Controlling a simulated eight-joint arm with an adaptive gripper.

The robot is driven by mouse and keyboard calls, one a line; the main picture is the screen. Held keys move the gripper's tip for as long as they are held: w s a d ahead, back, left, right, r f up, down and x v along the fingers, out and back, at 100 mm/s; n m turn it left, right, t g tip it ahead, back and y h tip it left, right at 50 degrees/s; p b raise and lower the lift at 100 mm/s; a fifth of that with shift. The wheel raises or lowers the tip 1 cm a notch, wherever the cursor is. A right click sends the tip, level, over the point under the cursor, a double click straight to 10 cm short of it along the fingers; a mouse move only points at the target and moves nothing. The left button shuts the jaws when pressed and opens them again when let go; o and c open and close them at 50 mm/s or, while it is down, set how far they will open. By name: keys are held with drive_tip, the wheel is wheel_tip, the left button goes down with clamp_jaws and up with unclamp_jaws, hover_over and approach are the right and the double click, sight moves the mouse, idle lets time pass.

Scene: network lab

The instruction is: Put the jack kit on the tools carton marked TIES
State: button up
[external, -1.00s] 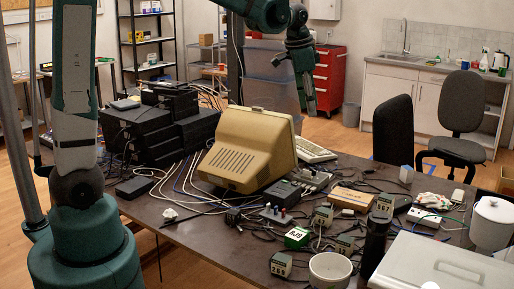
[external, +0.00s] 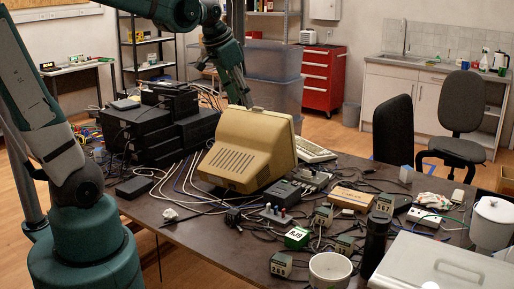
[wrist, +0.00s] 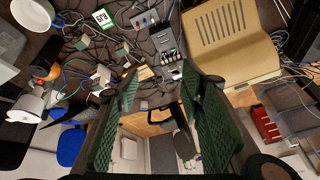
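A small green box (external: 297,238) with a white label, which seems to read RJ9, lies on the front middle of the table; I take it for the jack kit. It also shows at the top of the wrist view (wrist: 103,18). A flat tan carton (external: 350,199) lies behind and right of it, perhaps the tools carton; I cannot read TIES on it. My gripper (wrist: 160,78) is open and empty, its two green fingers spread. In the external view its end is hidden behind the beige monitor, well away from the green box.
The beige monitor (external: 247,150) stands mid-table, with black equipment (external: 170,125) stacked to its left. Cables and several small grey-green boxes (external: 281,264) crowd the table. A black bottle (external: 375,243), a white cup (external: 330,270) and a grey case (external: 440,265) stand at front right.

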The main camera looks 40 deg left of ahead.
drive_tip(key=s+a+f+n+t, duration=0.1)
drive_tip(key=s+a+f+n, duration=0.1)
drive_tip(key=s+a, duration=0.2)
drive_tip(key=s+a+f+n+t, duration=0.1)
drive_tip(key=s+a+f+n, duration=0.2)
drive_tip(key=s, duration=0.7)
drive_tip(key=shift+a+f+y, duration=0.2)
drive_tip(key=shift+a+y, duration=0.2)
drive_tip(key=shift+a, duration=0.3)
drive_tip(key=shift+f, duration=0.15)
